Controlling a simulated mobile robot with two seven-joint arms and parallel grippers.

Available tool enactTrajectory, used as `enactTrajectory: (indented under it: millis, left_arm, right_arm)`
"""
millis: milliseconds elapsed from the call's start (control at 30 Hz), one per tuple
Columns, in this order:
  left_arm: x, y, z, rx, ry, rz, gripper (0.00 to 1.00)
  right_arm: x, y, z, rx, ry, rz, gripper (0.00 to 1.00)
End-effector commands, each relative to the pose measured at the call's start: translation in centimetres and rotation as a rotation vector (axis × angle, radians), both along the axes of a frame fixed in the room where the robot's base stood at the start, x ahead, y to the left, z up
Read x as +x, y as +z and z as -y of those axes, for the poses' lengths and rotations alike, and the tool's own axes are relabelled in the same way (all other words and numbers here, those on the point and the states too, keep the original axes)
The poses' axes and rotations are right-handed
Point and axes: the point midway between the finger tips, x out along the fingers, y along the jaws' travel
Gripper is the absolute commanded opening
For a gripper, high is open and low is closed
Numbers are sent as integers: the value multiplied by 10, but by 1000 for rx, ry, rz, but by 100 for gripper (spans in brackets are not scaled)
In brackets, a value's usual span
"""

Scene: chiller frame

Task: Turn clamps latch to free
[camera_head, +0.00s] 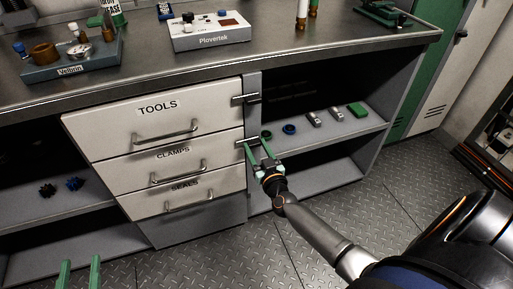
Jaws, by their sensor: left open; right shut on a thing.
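The CLAMPS drawer (150,165) is the middle drawer, closed flush between TOOLS and SEALS. Its small dark latch (246,141) sits on the grey post at the drawer's right end, partly covered by my gripper. It looks roughly level, but its exact angle is hard to tell. My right gripper (254,142) reaches in from the lower right, its green fingers shut on this latch. My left gripper (80,265) shows only as two green fingers at the bottom left, open, empty and away from the drawers.
The TOOLS drawer (110,122) above has its own latch (246,98). The SEALS drawer (160,203) is below. The bench top (140,80) carries a Nelbrin tray (72,72) and a Plovertek box (210,38). Small parts stand on the right shelf (350,132). The floor in front is clear.

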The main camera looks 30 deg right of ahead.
Motion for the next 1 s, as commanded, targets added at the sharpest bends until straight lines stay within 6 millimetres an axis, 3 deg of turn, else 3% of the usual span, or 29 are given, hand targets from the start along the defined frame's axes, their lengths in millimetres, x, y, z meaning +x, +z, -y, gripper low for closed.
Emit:
enactTrajectory:
  millis: [33, 300, 667, 1000]
  left_arm:
    - [0, 0, 0, 0, 0, 0, 50]
    - [0, 0, 0, -1, 0, -1, 50]
    - [0, -2, 0, -1, 1, -14, 50]
    - [-4, -25, -1, 2, 8, -106, 50]
  right_arm:
    - [0, 0, 0, 0, 0, 0, 30]
    - [0, 0, 0, 0, -1, 0, 0]
    - [0, 0, 0, 58, 0, 13, 0]
    - [-1, 2, 2, 301, -1, 71, 0]
